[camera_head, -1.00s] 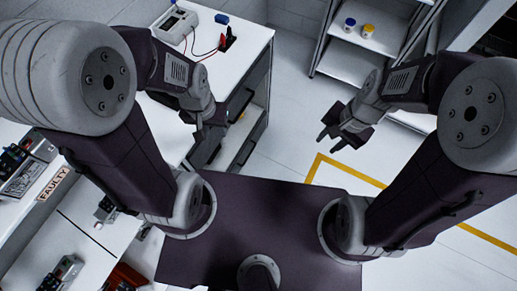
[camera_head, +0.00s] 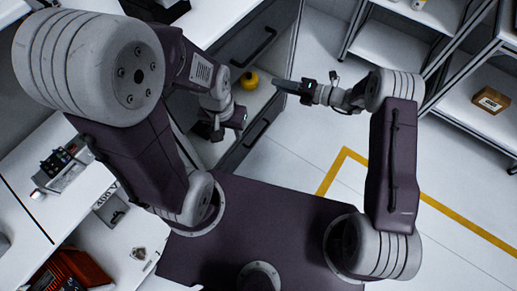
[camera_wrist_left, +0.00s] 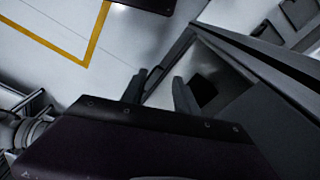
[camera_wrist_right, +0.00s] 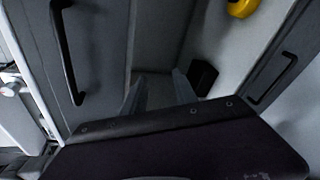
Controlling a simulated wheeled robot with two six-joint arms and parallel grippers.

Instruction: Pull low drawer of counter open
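The counter's low drawer (camera_head: 243,153) has a grey front with a dark bar handle (camera_head: 257,133); it looks shut in the head view. Its handle also shows at the right of the right wrist view (camera_wrist_right: 275,78). My right gripper (camera_head: 284,87) is in front of the counter's open compartment, apart from both handles. Its fingers (camera_wrist_right: 160,90) are spread with nothing between them. My left gripper (camera_head: 222,130) is beside the counter, left of the low handle and partly hidden by its own arm. Its fingers (camera_wrist_left: 160,90) are spread and empty in the left wrist view.
The upper drawer (camera_head: 230,50) with its bar handle (camera_head: 260,47) is above the open compartment, which holds a yellow object (camera_head: 249,80). A shelf rack with a cardboard box (camera_head: 491,100) stands at the right. The floor between counter and racks is clear.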

